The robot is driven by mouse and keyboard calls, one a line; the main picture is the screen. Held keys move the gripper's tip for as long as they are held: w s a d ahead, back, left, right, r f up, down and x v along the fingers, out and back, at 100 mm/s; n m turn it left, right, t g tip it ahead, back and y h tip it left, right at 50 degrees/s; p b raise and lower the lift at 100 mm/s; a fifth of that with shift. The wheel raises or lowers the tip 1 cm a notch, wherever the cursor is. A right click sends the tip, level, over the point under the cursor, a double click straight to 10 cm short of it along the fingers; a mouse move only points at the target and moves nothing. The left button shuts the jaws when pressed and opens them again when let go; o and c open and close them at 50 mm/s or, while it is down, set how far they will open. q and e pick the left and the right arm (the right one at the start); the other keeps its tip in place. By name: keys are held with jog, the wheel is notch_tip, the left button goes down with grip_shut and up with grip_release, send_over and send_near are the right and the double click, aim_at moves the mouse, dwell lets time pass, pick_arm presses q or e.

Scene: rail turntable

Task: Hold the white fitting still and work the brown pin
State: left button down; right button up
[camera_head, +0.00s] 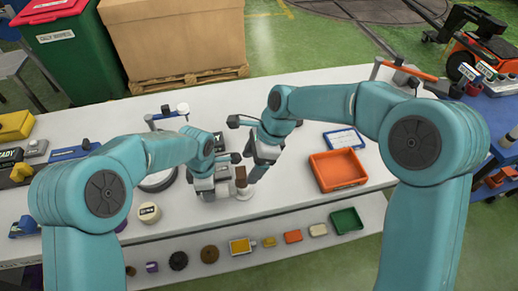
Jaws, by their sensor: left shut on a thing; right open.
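The white fitting (244,194) is small and stands near the front edge of the white table, in the middle of the view. The brown pin (240,173) stands upright at the top of it. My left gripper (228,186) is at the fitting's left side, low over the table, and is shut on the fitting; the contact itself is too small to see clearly. My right gripper (252,177) is open, close beside the pin on its right, tilted down. Whether its fingers touch the pin cannot be told.
An orange tray (338,170) and a blue-framed sheet (343,138) lie to the right. A lower front shelf (330,217) holds several small parts and a green tray (346,221). The table's right end is mostly clear.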

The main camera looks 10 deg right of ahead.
aim_at(245, 173)
pick_arm(q)
jog(key=shift+s+a+r, duration=0.1)
jog(key=shift+s+r, duration=0.1)
pick_arm(e)
jog(key=x, duration=0.4)
jog(key=shift+s+a, duration=0.1)
jog(key=shift+s, duration=0.1)
pick_arm(q)
jog(key=shift+w+f, duration=0.15)
jog(key=shift+w, duration=0.05)
pick_arm(e)
jog(key=shift+w+a+f, duration=0.1)
jog(key=shift+w+f, duration=0.1)
jog(key=shift+f, duration=0.25)
pick_arm(q)
jog(key=shift+s, duration=0.1)
pick_arm(e)
jog(key=shift+s, duration=0.1)
jog(key=shift+r, duration=0.1)
jog(key=c, duration=1)
jog(key=o, duration=0.4)
grip_shut()
jog(key=shift+r, duration=0.1)
jog(key=shift+r, duration=0.15)
